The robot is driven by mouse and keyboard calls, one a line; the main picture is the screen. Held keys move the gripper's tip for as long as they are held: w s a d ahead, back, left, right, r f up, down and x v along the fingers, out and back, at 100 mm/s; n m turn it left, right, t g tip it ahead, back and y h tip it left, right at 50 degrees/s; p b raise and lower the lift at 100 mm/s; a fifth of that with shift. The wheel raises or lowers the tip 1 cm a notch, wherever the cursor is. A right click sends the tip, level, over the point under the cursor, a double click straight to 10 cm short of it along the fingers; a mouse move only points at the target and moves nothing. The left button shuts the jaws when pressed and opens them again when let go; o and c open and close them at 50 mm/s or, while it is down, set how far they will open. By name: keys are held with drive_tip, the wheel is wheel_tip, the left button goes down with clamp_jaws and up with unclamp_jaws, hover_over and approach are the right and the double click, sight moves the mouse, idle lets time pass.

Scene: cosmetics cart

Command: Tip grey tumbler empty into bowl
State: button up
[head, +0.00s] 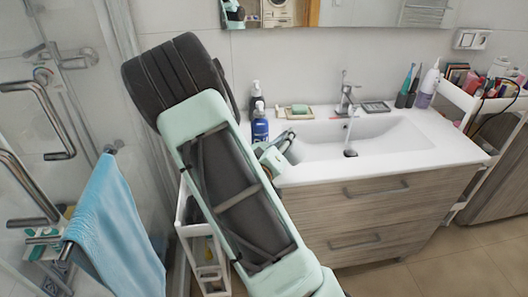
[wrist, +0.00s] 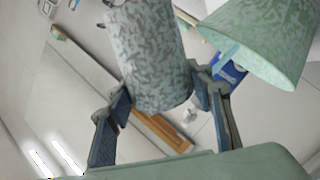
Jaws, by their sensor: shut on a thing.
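My gripper (wrist: 160,85) is shut on the grey tumbler, with one finger on each side of it. The tumbler (wrist: 150,50) has a mottled grey surface and fills the upper middle of the wrist view. A pale green mottled bowl (wrist: 265,40) is at the upper right of the wrist view, beside the tumbler with a small gap in the picture. I cannot see inside either one. In the head view my gripper (head: 272,158) shows only partly past my arm, near the left edge of the washbasin; I cannot make out the bowl there.
A dark blue bottle (head: 260,125) stands at the counter's left end; it also shows behind the bowl in the wrist view (wrist: 228,75). The washbasin (head: 375,140) has a tap (head: 346,95) at its back. A soap dish (head: 299,112) lies left of the tap. A blue towel (head: 113,232) hangs at left.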

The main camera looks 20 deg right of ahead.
sight(274, 143)
drive_tip(key=shift+w+a+f+n+p, duration=0.1)
drive_tip(key=shift+f+n+p, duration=0.25)
drive_tip(key=shift+n+p, duration=0.2)
idle(0.4)
drive_tip(key=shift+w+a+r+n+g+h+p, duration=0.2)
drive_tip(key=shift+n+p, duration=0.6)
drive_tip(key=shift+p, duration=0.35)
drive_tip(key=shift+w+a+r+n+g+h+p, duration=0.1)
drive_tip(key=shift+r+n+p, duration=0.1)
drive_tip(key=shift+n+p, duration=0.75)
idle(0.4)
drive_tip(key=shift+w+a+f+n+p, duration=0.3)
drive_tip(key=shift+w+a+f+n, duration=0.3)
drive_tip(key=shift+w, duration=0.1)
idle(0.6)
drive_tip(key=shift+w+a+r+n+g+h+p, duration=0.1)
drive_tip(key=shift+w+a+n+g+h+p, duration=0.1)
drive_tip(key=shift+n+p, duration=0.45)
drive_tip(key=shift+w+a+r+n+g+h+p, duration=0.1)
drive_tip(key=shift+w+n+g+p, duration=0.1)
drive_tip(key=shift+n+p, duration=0.4)
idle(0.7)
